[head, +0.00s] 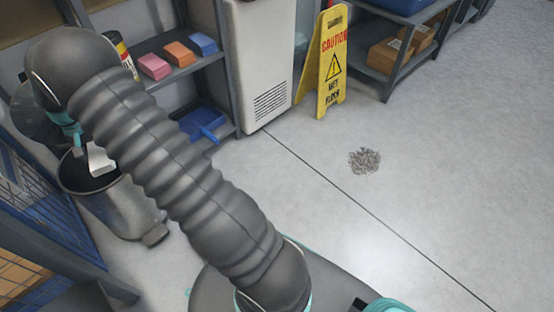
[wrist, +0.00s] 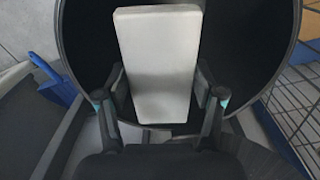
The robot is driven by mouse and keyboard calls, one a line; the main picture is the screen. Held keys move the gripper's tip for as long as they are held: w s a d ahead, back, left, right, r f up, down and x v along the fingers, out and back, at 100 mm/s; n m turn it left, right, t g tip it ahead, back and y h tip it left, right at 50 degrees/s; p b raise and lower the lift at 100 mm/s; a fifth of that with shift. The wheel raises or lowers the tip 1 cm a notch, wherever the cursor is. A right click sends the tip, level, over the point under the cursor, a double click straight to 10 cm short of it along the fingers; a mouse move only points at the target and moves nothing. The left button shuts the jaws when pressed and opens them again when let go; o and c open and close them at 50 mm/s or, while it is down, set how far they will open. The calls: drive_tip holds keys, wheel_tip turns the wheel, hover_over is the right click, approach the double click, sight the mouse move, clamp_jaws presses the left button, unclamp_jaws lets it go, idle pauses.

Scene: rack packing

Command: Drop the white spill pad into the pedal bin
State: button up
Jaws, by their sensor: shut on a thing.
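The white spill pad (wrist: 158,65) is a pale block held between the two fingers of my gripper (wrist: 160,98) in the wrist view. My gripper is shut on it. Behind and around the pad in that view is the dark round opening of the pedal bin (wrist: 236,72). In the head view the pad (head: 100,160) shows as a small white piece over the mouth of the grey pedal bin (head: 128,207) at the left. My arm hides part of the bin and most of the gripper there. I cannot tell how deep the pad sits relative to the rim.
A blue mesh panel (head: 38,205) stands close at the bin's left. A shelf (head: 178,78) with pink, orange and blue blocks and a blue dustpan (head: 203,122) is behind. A yellow caution sign (head: 323,65) and a grey scrap pile (head: 364,160) are on the otherwise clear floor.

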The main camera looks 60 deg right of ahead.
drive_tip(key=o, duration=1.1)
wheel_tip(320, 180, up, 12)
drive_tip(key=shift+w, duration=0.1)
idle(0.4)
